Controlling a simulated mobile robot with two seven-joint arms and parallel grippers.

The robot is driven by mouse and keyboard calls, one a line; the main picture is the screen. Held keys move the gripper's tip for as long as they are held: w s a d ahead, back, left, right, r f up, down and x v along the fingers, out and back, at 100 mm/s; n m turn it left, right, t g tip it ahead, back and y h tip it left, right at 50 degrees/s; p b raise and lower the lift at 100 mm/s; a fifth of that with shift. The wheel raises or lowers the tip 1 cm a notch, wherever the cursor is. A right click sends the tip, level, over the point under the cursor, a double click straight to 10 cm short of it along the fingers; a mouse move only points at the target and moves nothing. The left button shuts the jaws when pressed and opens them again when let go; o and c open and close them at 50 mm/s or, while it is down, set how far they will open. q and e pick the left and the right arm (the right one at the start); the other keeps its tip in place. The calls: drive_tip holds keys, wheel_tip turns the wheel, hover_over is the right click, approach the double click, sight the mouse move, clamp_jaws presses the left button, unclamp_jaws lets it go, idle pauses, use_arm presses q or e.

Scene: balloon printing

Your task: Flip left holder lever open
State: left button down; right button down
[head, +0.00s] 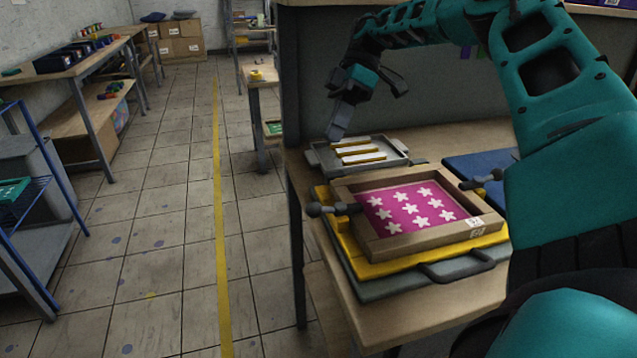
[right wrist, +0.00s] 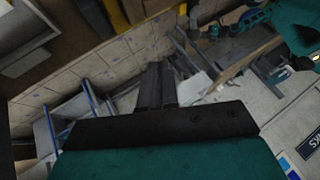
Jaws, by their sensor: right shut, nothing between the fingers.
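The left holder lever (head: 330,209) is a dark handle with a round knob at the left side of the wooden screen frame (head: 400,249). It lies about level and sticks out past the table's left edge. The right holder lever (head: 483,179) is at the frame's far right side. The frame holds a magenta screen with white stars (head: 410,207) on a yellow base (head: 430,262). My right gripper (head: 337,133) is shut and empty, pointing down at the grey tray behind the frame, apart from the left lever. Its closed fingers show in the right wrist view (right wrist: 156,88).
The grey tray (head: 404,157) with yellow-white bars sits behind the frame on the wooden table (head: 470,138). A blue board (head: 478,164) lies to the right. My right arm spans the upper right. Floor is free left of the table.

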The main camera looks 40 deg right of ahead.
sight(335, 207)
drive_tip(key=x, duration=0.9)
drive_tip(key=shift+a+f, duration=0.2)
drive_tip(key=shift+a, duration=0.05)
drive_tip(key=shift+s+a+r+p, duration=0.2)
drive_tip(key=shift+s+a+p, duration=0.15)
drive_tip(key=shift+s+a, duration=0.75)
drive_tip(key=shift+s, duration=0.15)
use_arm(q)
drive_tip(key=shift+s+a, duration=0.2)
drive_tip(key=shift+a, duration=0.05)
use_arm(e)
drive_tip(key=shift+s+a, duration=0.25)
use_arm(q)
drive_tip(key=shift+r, duration=0.2)
